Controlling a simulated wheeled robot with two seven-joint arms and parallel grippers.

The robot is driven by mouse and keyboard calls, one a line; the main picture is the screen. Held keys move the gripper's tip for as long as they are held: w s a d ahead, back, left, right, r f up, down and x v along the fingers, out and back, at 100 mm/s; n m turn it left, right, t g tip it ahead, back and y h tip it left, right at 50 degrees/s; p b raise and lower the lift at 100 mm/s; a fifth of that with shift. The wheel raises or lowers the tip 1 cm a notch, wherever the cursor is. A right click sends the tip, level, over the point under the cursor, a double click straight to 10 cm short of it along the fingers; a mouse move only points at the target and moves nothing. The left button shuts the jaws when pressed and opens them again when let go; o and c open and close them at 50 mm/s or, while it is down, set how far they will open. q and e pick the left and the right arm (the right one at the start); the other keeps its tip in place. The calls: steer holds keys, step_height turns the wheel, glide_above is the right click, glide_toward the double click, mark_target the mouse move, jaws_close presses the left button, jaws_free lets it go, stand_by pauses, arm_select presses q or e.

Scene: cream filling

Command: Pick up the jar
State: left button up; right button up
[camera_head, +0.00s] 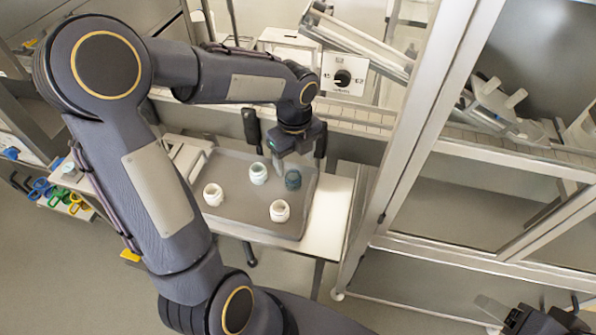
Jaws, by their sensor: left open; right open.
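Several small jars stand upright on a grey tray (235,211). Three are white: one at the left (213,194), one at the middle (258,174) and one at the front (279,211). A dark teal jar (293,180) stands near the tray's right side. My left gripper (287,155) is open, with its two dark fingers spread wide above the back of the tray. It is over the area of the teal jar and the middle white jar, and it holds nothing that I can see. My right gripper (540,320) is open at the bottom right corner, partly cut off and far from the tray.
The tray lies on a small white table (328,215). A glass cabinet with a pale metal frame (408,125) stands close on the right. Behind is a white box with a black dial (343,77). Coloured-handled tools (62,197) hang at the left. Open floor lies in front.

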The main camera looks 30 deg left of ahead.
mark_target(293, 178)
arm_select(q)
steer(key=f, duration=0.7)
steer(key=shift+s+a, duration=0.15)
steer(key=shift+a, duration=0.05)
steer(key=shift+r, duration=0.1)
steer(key=c, duration=1.1)
steer(key=shift+o, duration=0.2)
